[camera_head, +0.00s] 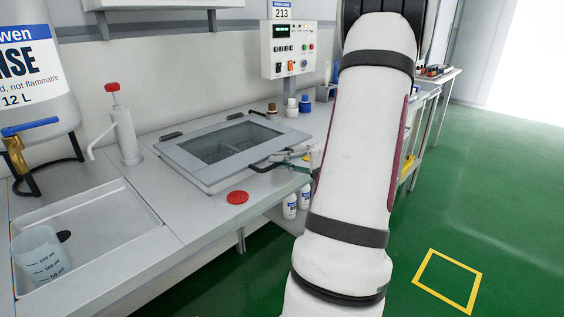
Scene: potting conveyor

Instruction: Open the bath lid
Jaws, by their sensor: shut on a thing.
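The bath lid (183,157) is a grey frame with a dark window, set in the bench top left of my arm. It lies about flat; I cannot tell whether its front edge is slightly raised. Dark hinge pieces show along its back edge. A dark bar handle (258,168) stands out from its front right side. My gripper (284,160) is at this handle, shut on it, reaching in from the right. The gripper is small in view and partly hidden by my arm, so the fingertips are hard to make out.
A red button (237,197) sits on the bench before the lid. A control box (292,49) hangs behind. Small bottles (291,107) stand at the lid's back right. A pump bottle (124,135), a sink (100,216) and a beaker (40,254) are left. Green floor is free at right.

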